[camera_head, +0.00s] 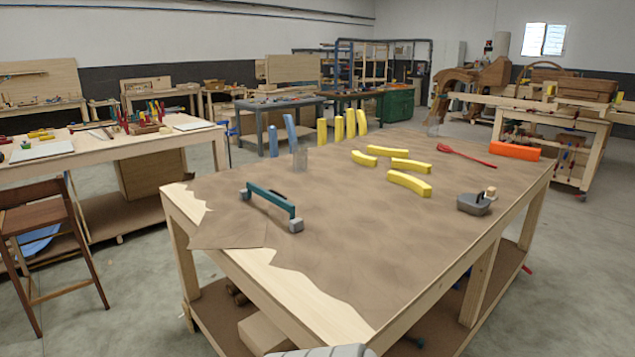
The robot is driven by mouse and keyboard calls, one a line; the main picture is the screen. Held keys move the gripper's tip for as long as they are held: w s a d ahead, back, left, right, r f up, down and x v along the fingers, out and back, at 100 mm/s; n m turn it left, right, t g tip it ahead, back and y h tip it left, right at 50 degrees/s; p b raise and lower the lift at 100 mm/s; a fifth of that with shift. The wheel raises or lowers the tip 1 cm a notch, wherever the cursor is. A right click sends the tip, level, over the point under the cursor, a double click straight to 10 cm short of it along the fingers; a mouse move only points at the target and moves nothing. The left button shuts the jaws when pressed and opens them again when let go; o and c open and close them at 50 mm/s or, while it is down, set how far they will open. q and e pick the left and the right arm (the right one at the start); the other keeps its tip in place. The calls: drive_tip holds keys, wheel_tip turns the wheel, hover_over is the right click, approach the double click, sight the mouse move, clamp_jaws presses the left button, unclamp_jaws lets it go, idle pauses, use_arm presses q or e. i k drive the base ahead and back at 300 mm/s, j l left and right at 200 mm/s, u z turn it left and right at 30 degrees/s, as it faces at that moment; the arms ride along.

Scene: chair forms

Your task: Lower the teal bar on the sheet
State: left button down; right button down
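The teal bar (271,199) is on the left part of the worktable, with a small grey block (296,225) at its near end and another (245,194) at its far end. The blocks appear to rest on the brown surface, with the bar bridging between them. A brown sheet (360,225) with a wavy edge covers most of the tabletop. A separate flat brown piece (228,234) lies at the left corner, in front of the bar. Neither of my grippers is in view.
Yellow curved pieces (408,183) lie mid-table, with upright yellow and blue pieces (290,132) behind. A red tool (466,155), an orange block (515,150) and a grey tool (475,203) are on the right. The near middle of the table is clear. A wooden chair (40,240) stands left.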

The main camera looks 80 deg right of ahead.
sight(271, 196)
drive_tip(key=i+l+z, duration=0.15)
drive_tip(key=i+z, duration=0.15)
drive_tip(key=z, duration=0.15)
drive_tip(key=i+z, duration=0.3)
drive_tip(key=z, duration=0.2)
drive_tip(key=i+z, duration=0.3)
drive_tip(key=z, duration=0.15)
drive_tip(key=i+j+z, duration=0.25)
drive_tip(key=z, duration=0.25)
drive_tip(key=i+j+z, duration=0.1)
drive_tip(key=i+z, duration=0.15)
drive_tip(key=z, duration=0.2)
drive_tip(key=i+j+z, duration=0.2)
drive_tip(key=z, duration=0.25)
drive_tip(key=i+j+z, duration=0.3)
drive_tip(key=z, duration=0.2)
drive_tip(key=i+j+z, duration=0.15)
drive_tip(key=j+z, duration=0.3)
drive_tip(key=i+j+z, duration=0.3)
drive_tip(key=k+l, duration=0.05)
drive_tip(key=k, duration=0.05)
